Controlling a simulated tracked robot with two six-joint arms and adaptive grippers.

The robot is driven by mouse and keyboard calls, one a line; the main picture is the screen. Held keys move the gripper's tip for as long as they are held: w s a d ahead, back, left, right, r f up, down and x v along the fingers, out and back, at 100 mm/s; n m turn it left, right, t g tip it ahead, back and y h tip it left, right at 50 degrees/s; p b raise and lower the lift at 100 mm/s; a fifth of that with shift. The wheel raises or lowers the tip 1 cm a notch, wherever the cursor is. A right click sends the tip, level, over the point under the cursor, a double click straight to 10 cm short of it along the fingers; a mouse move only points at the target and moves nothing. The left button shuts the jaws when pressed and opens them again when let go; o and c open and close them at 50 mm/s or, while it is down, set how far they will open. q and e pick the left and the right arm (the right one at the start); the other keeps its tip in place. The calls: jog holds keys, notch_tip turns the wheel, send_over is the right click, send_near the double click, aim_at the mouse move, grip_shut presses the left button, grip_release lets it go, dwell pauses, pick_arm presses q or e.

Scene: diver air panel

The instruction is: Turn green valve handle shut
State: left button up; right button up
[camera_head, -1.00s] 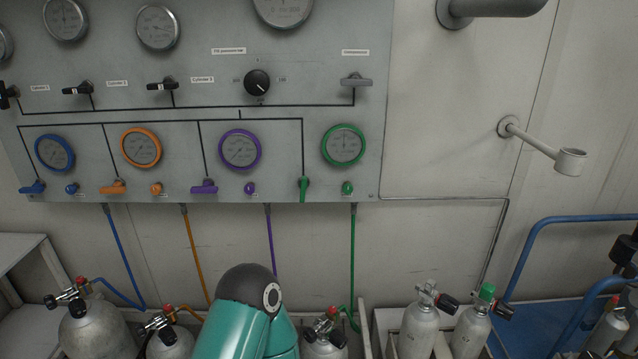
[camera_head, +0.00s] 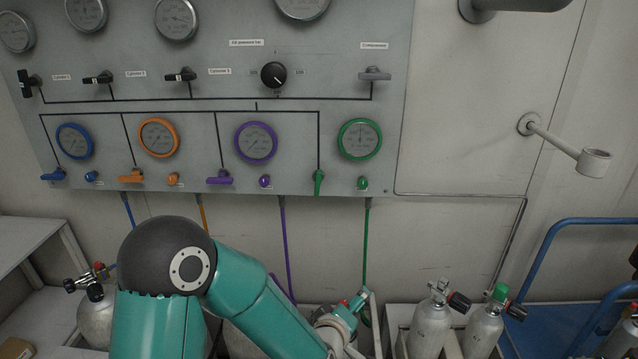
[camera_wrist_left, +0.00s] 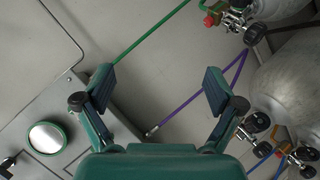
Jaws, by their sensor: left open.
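The green valve handle (camera_head: 319,181) is on the panel's lower row, left of and below the green-rimmed gauge (camera_head: 360,139). Its lever points straight down, while the blue, orange and purple handles lie sideways. My left arm crosses the bottom of the head view, and its gripper (camera_head: 350,308) is below the panel, well apart from the green handle. In the left wrist view this gripper (camera_wrist_left: 158,85) is open, with nothing between its fingers. I cannot make out the green handle in the wrist view. My right gripper is not in view.
The grey panel (camera_head: 220,115) carries gauges, valves and a black knob (camera_head: 273,75). Green (camera_head: 366,240) and purple (camera_head: 286,240) hoses hang below it. Grey cylinders (camera_head: 430,330) stand at the bottom. A pale bracket arm (camera_head: 565,145) juts from the right wall.

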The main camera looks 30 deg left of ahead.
pick_arm(q)
jog(key=a+r+n+t+y, duration=0.2)
jog(key=a+r+n, duration=0.1)
jog(key=r, duration=0.6)
jog(key=n+y, duration=0.5)
jog(key=n, duration=0.1)
send_near(319, 186)
jog(key=shift+t, duration=0.5)
jog(key=p+x, duration=0.2)
jog(key=x, duration=0.2)
jog(key=p+x, duration=0.3)
jog(key=x, duration=0.2)
jog(key=shift+w+a+f+p, duration=0.2)
jog(key=shift+a+p, duration=0.1)
jog(key=shift+a, duration=0.1)
jog(key=shift+w+a+f, duration=0.1)
jog(key=shift+w+a, duration=0.25)
jog(key=shift+w, duration=0.2)
jog(key=shift+c, duration=0.4)
jog(key=c, duration=1)
jog(key=shift+d, duration=0.1)
jog(key=shift+c, duration=0.4)
